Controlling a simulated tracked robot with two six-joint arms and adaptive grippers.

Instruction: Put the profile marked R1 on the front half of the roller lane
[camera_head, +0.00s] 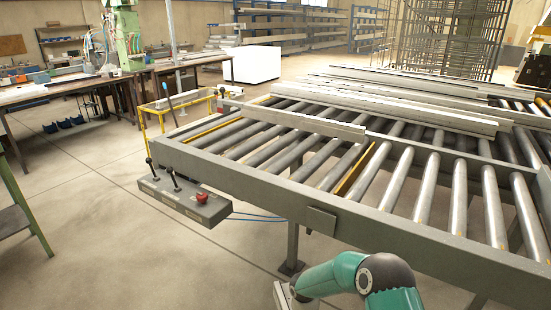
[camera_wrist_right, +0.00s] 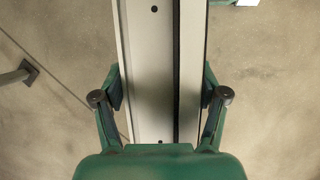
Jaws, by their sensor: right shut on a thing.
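In the right wrist view my right gripper (camera_wrist_right: 161,86) is shut on a pale grey profile (camera_wrist_right: 148,55), with one finger on each side. The profile has a dark groove along its length and small round holes. It runs up out of the top of the picture, with bare floor below it. No R1 mark can be read on it. The roller lane (camera_head: 275,190) is in the head view, a grey frame with metal rollers. A green arm of mine is at the bottom, in front of the lane's near rail; its gripper cannot be made out there. My left gripper is in neither view.
Long grey profiles (camera_head: 400,104) lie across the far part of the lane, and a shorter bar (camera_head: 305,124) lies nearer on the left. A control box (camera_head: 185,197) with levers and a red button sits at the near left corner. The near right rollers (camera_head: 458,195) are bare.

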